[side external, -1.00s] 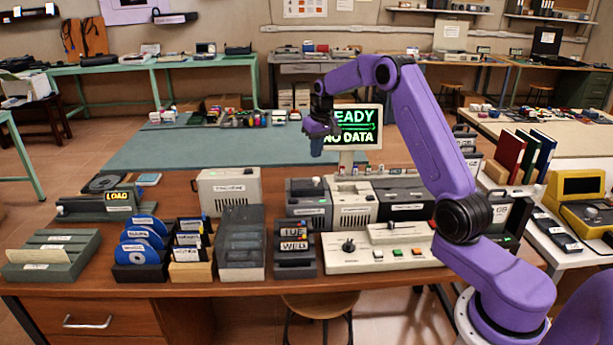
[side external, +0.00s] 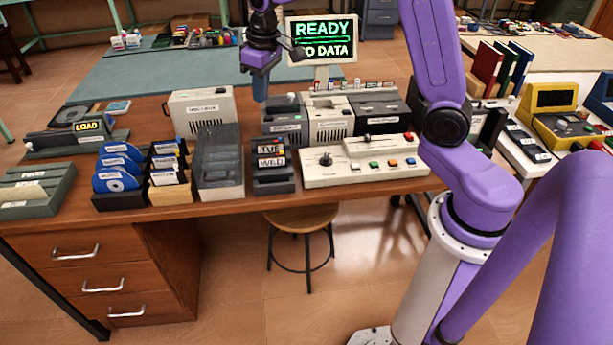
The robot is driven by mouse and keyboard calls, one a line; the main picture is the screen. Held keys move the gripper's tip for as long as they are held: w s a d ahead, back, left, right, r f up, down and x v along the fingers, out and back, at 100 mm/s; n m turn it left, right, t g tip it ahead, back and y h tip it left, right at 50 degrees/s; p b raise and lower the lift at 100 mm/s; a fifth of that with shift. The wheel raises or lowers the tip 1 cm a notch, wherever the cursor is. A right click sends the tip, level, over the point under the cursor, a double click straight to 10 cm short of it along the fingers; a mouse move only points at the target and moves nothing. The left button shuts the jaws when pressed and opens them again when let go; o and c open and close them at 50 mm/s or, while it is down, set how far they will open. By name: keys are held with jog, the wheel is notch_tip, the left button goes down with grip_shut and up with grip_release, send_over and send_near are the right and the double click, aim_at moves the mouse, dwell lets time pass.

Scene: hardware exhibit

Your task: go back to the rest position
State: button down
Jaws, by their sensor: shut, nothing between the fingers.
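My gripper (side external: 260,88) hangs from my purple arm at the top middle of the side external view. Its blue fingers point down, together and empty. In the picture it is above and behind the grey device (side external: 284,128), left of the lit screen (side external: 322,40) that reads "READY" and "NO DATA". The upper part of my arm is cut off by the top of the frame.
Below the gripper, the wooden desk (side external: 225,208) holds a control panel (side external: 364,160), a cream device (side external: 201,111), blue discs in a rack (side external: 117,168) and a grey-lidded box (side external: 219,160). A yellow device (side external: 550,112) stands on the right table.

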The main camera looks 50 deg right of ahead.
jog(key=s+a+n, duration=0.2)
jog(key=s+a, duration=0.2)
jog(key=s, duration=0.4)
jog(key=s+a+n, duration=0.2)
jog(key=s+a, duration=0.1)
jog(key=s, duration=0.5)
jog(key=s+d+n, duration=0.1)
jog(key=s+n, duration=0.1)
jog(key=s, duration=0.7)
jog(key=s+d+f+n+g, duration=0.1)
jog(key=s+n, duration=0.2)
jog(key=s, duration=0.5)
jog(key=shift+s+d+f+n, duration=0.2)
jog(key=shift+s+d+n, duration=0.1)
jog(key=shift+s, duration=0.1)
